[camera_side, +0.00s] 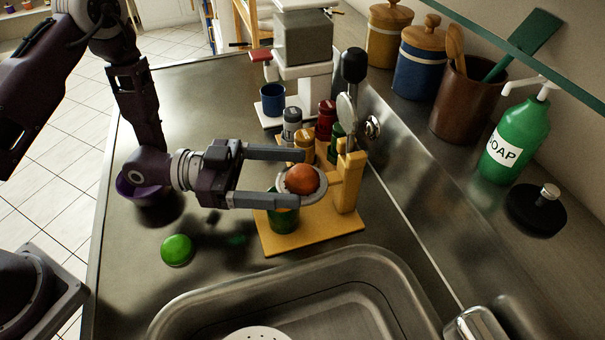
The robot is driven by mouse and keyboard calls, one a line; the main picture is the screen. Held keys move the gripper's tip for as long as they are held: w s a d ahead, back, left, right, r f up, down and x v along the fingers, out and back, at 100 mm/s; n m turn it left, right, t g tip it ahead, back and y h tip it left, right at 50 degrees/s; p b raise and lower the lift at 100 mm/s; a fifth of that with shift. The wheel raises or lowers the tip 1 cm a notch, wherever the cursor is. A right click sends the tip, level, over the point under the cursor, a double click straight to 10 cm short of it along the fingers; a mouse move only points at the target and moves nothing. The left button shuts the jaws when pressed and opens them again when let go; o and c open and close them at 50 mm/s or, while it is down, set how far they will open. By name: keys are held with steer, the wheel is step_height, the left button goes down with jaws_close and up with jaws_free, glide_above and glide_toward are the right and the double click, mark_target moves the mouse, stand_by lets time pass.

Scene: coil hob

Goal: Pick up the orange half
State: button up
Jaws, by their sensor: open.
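The orange half (302,180) rests, rounded side up, in the pale round holder of a wooden press (349,185) on the counter. My gripper (312,175) reaches in from the left with its fingers spread. One finger appears above the orange half and the other below it in the picture. I cannot tell whether either finger touches it, or how their heights compare. The lower finger hides part of the holder and the rim of the green cup (284,219) under it.
Spice jars (326,122) stand close behind the press. The sink (300,290) opens in front. A blue mug (273,100) stands farther back.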

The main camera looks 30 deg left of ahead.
mark_target(287, 174)
steer(key=shift+w+d, duration=0.1)
steer(key=shift+d, duration=0.1)
steer(key=c, duration=1.6)
step_height(287, 174, up, 10)
steer(key=shift+r, duration=0.1)
